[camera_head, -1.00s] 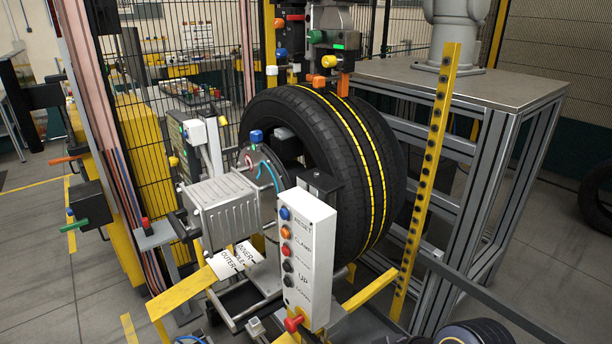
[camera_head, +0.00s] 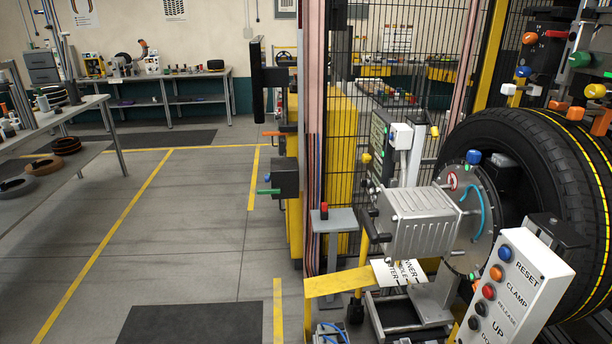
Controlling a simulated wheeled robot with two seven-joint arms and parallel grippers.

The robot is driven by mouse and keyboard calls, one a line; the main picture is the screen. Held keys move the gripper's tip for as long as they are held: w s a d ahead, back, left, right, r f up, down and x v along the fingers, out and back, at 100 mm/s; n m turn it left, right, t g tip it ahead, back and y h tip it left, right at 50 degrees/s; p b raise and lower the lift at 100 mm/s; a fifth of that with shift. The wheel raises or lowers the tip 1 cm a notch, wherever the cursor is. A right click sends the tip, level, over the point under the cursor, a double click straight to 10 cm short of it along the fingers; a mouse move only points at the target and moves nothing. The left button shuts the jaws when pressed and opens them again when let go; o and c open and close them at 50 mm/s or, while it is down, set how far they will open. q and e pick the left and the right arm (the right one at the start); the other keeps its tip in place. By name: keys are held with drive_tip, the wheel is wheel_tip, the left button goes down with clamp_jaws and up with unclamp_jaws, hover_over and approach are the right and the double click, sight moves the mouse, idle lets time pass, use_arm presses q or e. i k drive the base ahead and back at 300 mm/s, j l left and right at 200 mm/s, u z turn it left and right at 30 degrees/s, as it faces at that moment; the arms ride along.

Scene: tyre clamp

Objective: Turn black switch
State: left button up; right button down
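No part that is plainly labelled as the black switch shows. A white control box (camera_head: 532,277) at the lower right has a blue RESET button (camera_head: 505,252), an orange CLAMP button (camera_head: 496,273), a red RELEASE button (camera_head: 488,292) and black buttons, UP (camera_head: 481,309) and DOWN (camera_head: 474,323). On the side of the yellow cabinet (camera_head: 341,130), near the middle, are a dark box with a green handle (camera_head: 268,191) and an orange handle (camera_head: 275,133). I cannot tell whether a black switch is among these parts. Neither gripper is in view.
A tyre (camera_head: 540,170) stands in the clamp machine at the right. A wire fence (camera_head: 345,65) runs behind it. A grey table (camera_head: 50,160) with rings is at the left, and a workbench (camera_head: 185,75) is at the back. The floor between is open.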

sight(365, 182)
drive_tip(key=i+j+u, duration=0.2)
drive_tip(key=j+u, duration=0.25)
drive_tip(key=i+j+u, duration=0.2)
drive_tip(key=u, duration=0.3)
drive_tip(key=i+j+u, duration=0.25)
drive_tip(key=u, duration=0.2)
drive_tip(key=i+j+z, duration=0.1)
drive_tip(key=i+z, duration=0.2)
drive_tip(key=i, duration=0.15)
drive_tip(key=i+j+z, duration=0.3)
drive_tip(key=i+l+z, duration=0.1)
drive_tip(key=z, duration=0.4)
drive_tip(key=i+z, duration=0.3)
drive_tip(key=z, duration=0.2)
drive_tip(key=i+z, duration=0.2)
drive_tip(key=z, duration=0.3)
drive_tip(key=i+j+z, duration=0.15)
drive_tip(key=z, duration=0.3)
drive_tip(key=i+l+z, duration=0.1)
drive_tip(key=z, duration=0.3)
drive_tip(key=i+z, duration=0.25)
drive_tip(key=z, duration=0.15)
drive_tip(key=i+z, duration=0.15)
drive_tip(key=z, duration=0.25)
drive_tip(key=i+j+z, duration=0.1)
drive_tip(key=z, duration=0.3)
drive_tip(key=i, duration=0.05)
